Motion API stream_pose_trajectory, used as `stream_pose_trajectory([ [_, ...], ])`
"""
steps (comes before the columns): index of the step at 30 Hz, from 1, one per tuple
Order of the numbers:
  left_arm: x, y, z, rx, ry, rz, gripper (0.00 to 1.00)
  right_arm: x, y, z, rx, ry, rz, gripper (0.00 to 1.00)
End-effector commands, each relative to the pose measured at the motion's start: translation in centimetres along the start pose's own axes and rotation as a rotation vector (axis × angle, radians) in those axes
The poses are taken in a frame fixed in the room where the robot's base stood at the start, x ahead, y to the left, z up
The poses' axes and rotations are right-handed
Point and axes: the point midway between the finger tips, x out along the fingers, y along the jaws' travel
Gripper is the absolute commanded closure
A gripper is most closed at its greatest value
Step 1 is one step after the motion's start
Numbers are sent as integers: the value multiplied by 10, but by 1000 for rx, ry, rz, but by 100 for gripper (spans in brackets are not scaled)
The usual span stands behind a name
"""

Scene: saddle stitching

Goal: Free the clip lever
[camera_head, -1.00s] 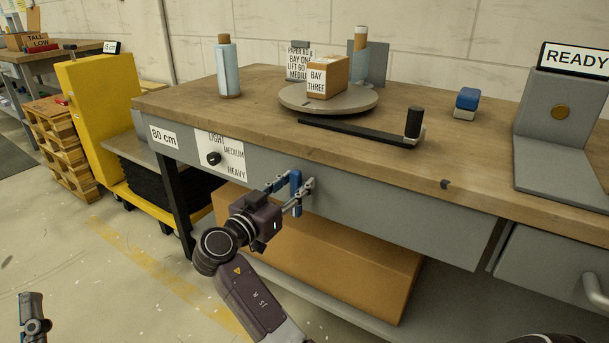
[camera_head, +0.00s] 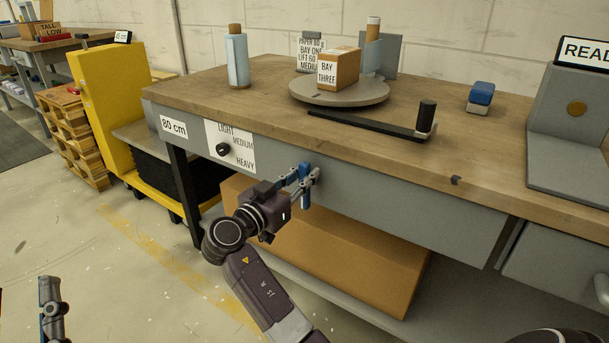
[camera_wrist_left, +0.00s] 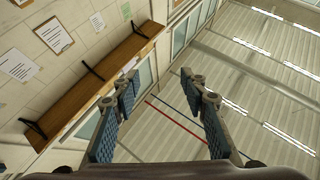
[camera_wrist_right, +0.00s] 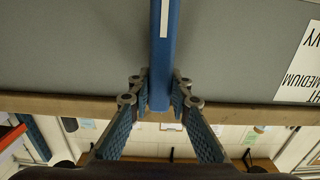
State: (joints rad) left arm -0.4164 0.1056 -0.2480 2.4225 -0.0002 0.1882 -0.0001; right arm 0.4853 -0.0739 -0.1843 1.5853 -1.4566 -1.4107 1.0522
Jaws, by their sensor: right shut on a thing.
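The blue clip lever (camera_head: 305,199) stands upright on the grey front panel of the workbench, just under the top edge. In the right wrist view it is a blue bar (camera_wrist_right: 160,70) with a white stripe, running down between the fingers. My right gripper (camera_head: 303,176) is shut on the lever, one finger on each side. My left gripper (camera_wrist_left: 148,92) is open and empty, away from the bench; part of that arm shows at the lower left of the head view.
A dial (camera_head: 223,149) marked light, medium, heavy sits left of the lever. Above are a turntable (camera_head: 340,97) with a small box and a black-handled arm (camera_head: 370,124). A cardboard box (camera_head: 340,255) lies below.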

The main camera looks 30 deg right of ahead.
Motion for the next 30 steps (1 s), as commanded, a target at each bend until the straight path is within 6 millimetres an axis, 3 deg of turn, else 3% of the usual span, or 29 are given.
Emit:
stream_pose_trajectory([
  [8,-1,-3,30,5,-146,-6,60,0,-4,-2,-100,1,-1,100],
  [17,-28,-14,99,17,-501,-25,60,0,-12,-2,-350,1,0,100],
  [23,-71,-22,145,23,-787,-43,60,0,-17,1,-542,1,0,100],
  [30,-144,-31,182,24,-1142,-68,60,0,-23,5,-771,2,0,100],
])
